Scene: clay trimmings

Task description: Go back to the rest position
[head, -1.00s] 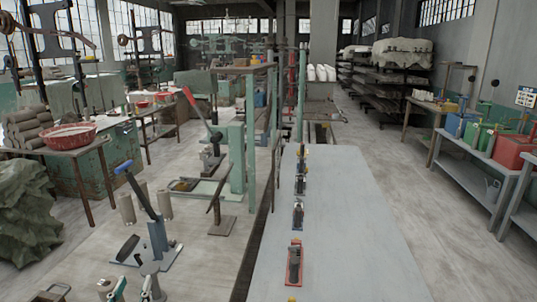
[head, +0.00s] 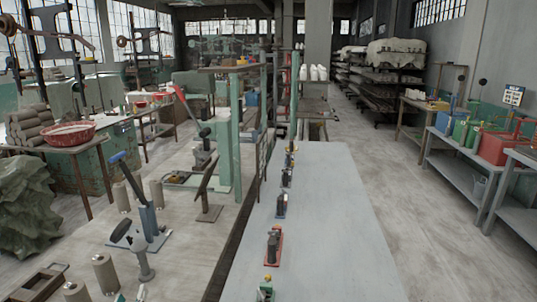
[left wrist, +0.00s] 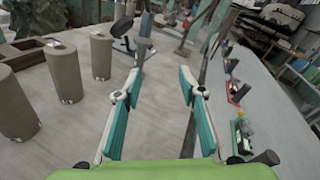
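My left gripper (head: 131,296) shows only as small teal and pale fingertips at the bottom edge of the head view. In the left wrist view its two teal-padded fingers (left wrist: 163,76) stand apart with nothing between them, so it is open and empty. It is over the pale left worktop (head: 185,270), near several upright clay-coloured cylinders (left wrist: 101,55) to its left. My right gripper is in neither view.
A blue-handled lever tool (head: 148,218) and a grey round-topped post (head: 143,262) stand on the left worktop. Small clamp-like devices (head: 274,246) line the left edge of the grey table (head: 335,235). A teal frame (head: 236,130) rises between. The right aisle floor (head: 400,180) is clear.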

